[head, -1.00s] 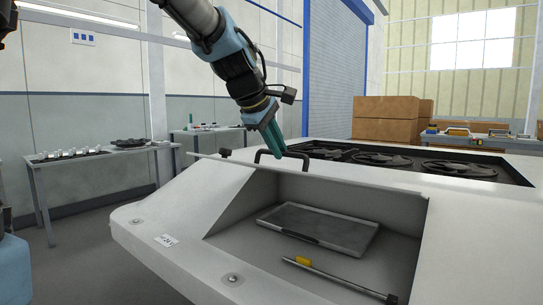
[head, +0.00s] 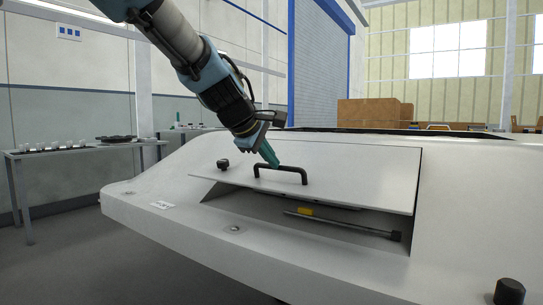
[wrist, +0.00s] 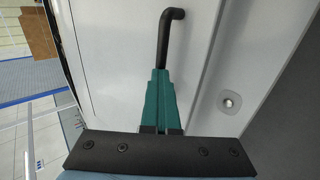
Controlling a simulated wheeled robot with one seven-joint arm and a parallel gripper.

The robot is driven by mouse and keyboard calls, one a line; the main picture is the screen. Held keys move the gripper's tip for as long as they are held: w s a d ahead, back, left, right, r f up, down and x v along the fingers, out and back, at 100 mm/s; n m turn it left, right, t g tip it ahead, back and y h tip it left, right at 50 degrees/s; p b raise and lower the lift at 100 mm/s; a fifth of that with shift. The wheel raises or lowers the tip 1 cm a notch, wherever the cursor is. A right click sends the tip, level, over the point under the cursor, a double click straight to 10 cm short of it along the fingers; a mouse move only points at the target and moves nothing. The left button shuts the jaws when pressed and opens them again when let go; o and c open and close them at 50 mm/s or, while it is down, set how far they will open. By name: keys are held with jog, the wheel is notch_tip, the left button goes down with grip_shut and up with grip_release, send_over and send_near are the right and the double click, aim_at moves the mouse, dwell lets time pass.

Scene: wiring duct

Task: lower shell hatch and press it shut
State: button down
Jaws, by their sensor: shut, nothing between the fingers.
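The shell hatch (head: 345,185) is a pale grey panel with a black bar handle (head: 280,173) and a black knob at its left. It is tilted down over the recess in the white shell (head: 470,220), with a gap along its lower edge.
A prop rod (head: 345,224) with a yellow clip lies in the recess under the hatch. A black knob (head: 509,292) stands at the shell's lower right. A side table (head: 75,150) with small parts stands at the left. Cardboard boxes (head: 375,112) stand behind.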

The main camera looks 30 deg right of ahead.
jog(key=c, duration=1.5)
grip_release()
jog(key=o, duration=0.7)
jog(key=shift+r, duration=0.15)
jog(key=shift+c, duration=0.2)
jog(key=p+v, duration=0.3)
jog(key=v, duration=0.7)
jog(key=shift+s+a+r, duration=0.15)
jog(key=shift+a+r, duration=0.05)
jog(key=shift+a, duration=0.05)
